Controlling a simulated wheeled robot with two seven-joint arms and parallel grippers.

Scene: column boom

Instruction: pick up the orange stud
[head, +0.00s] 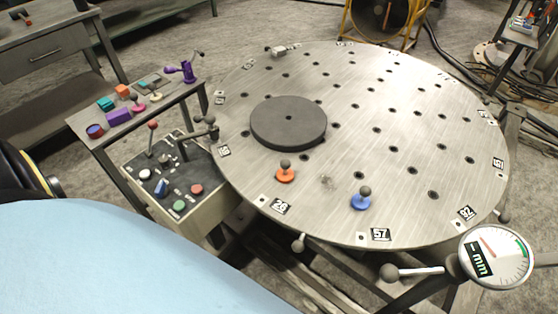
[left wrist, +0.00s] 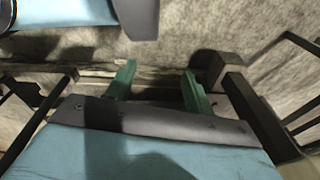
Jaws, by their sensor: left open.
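The orange stud (head: 285,172) stands upright on the round metal table (head: 400,185), near its front left edge. The stud is not in that wrist view. Neither gripper shows in the head view.
A dark grey disc (head: 288,122) lies on the table behind the orange stud. A control box (head: 172,185) with levers stands at the table's left. A dial gauge (head: 495,256) is at the front right. A side shelf (head: 140,112) holds small coloured parts.

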